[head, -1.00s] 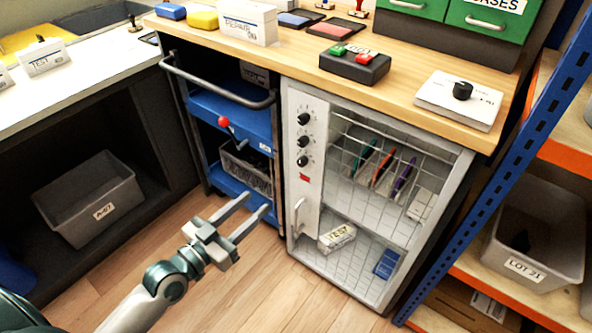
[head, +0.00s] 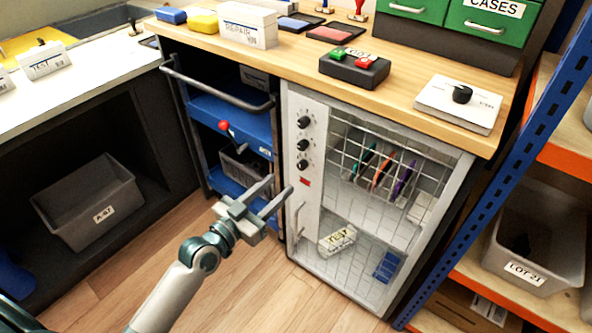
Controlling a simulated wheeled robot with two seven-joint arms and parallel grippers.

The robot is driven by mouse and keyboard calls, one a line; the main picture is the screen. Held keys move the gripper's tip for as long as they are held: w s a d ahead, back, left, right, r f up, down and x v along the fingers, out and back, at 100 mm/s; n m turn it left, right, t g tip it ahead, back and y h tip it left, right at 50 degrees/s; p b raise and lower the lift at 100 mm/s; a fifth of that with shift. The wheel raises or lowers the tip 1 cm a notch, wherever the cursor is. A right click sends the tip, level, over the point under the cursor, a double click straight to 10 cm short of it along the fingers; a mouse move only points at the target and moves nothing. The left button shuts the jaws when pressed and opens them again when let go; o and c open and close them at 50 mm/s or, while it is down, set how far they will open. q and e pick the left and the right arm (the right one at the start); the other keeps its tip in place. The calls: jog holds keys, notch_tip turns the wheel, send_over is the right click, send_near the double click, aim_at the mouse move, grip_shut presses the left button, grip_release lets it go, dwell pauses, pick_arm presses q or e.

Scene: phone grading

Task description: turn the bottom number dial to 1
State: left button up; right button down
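The bottom number dial (head: 302,165) is a small black knob, the lowest of three on the white panel of the wire-fronted cabinet (head: 312,220). The middle dial (head: 302,145) and top dial (head: 303,122) sit above it. The dial numbers are too small to read. My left gripper (head: 279,187) is open and empty. In the picture its fingertips are just below and left of the bottom dial, near the panel's left edge, and no contact shows. My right gripper is not in view.
A red rectangle (head: 304,183) sits under the dials, with a door handle (head: 297,220) below. A blue cart (head: 228,115) with a red-knobbed lever (head: 224,126) stands left of the cabinet. The wooden worktop (head: 400,85) overhangs above. Blue shelving (head: 470,180) stands at right.

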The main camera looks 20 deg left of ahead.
aim_at(300, 167)
pick_arm(q)
jog(key=x, duration=0.8)
jog(key=shift+w+d, duration=0.15)
jog(key=shift+w, duration=0.15)
grip_shut()
